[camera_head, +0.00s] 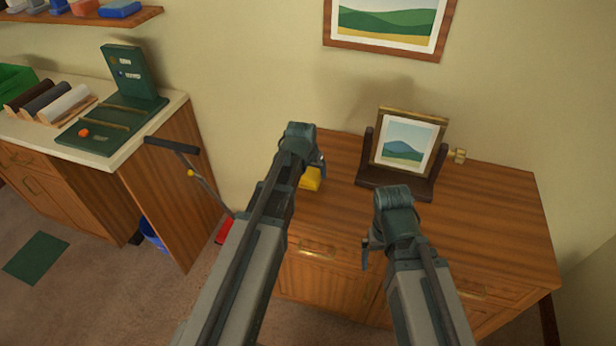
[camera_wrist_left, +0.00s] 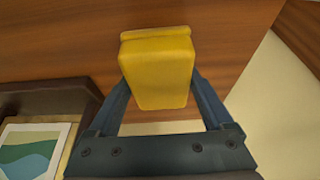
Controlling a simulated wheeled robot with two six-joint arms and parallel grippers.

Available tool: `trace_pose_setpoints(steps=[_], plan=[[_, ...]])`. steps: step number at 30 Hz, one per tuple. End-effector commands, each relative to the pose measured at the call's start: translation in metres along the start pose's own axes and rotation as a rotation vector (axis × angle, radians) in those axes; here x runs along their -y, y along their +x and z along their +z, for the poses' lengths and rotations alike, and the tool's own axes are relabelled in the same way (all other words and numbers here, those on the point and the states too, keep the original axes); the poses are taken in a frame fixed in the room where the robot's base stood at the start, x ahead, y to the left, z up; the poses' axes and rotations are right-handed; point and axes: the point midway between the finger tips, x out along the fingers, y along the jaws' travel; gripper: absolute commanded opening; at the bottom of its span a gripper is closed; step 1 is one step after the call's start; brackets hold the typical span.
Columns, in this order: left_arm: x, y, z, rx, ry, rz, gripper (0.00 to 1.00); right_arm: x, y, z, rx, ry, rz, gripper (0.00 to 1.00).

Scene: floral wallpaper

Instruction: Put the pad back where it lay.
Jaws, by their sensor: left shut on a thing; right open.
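The pad is a yellow block (camera_head: 311,179) at the left part of the wooden cabinet top, partly hidden behind my left arm in the head view. In the left wrist view the yellow pad (camera_wrist_left: 158,72) sits between the two fingers of my left gripper (camera_wrist_left: 160,95), which is shut on it. Wood grain shows behind the pad; I cannot tell whether the pad touches the top. My right gripper (camera_head: 368,250) is open and empty over the front of the cabinet, its fingers mostly hidden by its own wrist.
The cabinet top (camera_head: 490,215) is clear at the right. A counter with a green board (camera_head: 110,125) is at the left. A picture (camera_head: 390,22) hangs above.

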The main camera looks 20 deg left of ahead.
Motion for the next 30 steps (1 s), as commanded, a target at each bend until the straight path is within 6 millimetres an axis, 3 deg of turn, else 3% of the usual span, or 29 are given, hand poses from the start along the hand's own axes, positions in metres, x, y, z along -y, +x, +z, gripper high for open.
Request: trace_pose_setpoints(steps=[1, 7, 20, 21, 23, 30], plan=[[0.002, 0.009, -0.005, 0.0, 0.0, 0.0, 0.24, 0.001, 0.006, -0.001, 0.0, 0.0, 0.0, 1.0], [0.003, 0.035, 0.011, 0.0, 0.0, 0.0, 0.24, 0.004, 0.036, -0.002, 0.0, 0.0, 0.0, 1.0], [0.003, 0.037, 0.012, 0.0, 0.0, 0.0, 0.24, 0.004, 0.039, -0.002, 0.0, 0.0, 0.0, 1.0], [0.003, 0.037, 0.012, 0.0, 0.0, 0.0, 0.88, 0.004, 0.038, -0.002, 0.0, 0.0, 0.0, 1.0], [0.003, 0.036, 0.011, 0.0, 0.0, 0.0, 0.99, 0.004, 0.038, -0.002, 0.0, 0.0, 0.0, 1.0], [0.003, 0.036, 0.011, 0.0, 0.0, 0.0, 1.0, 0.004, 0.037, -0.002, 0.0, 0.0, 0.0, 1.0]])
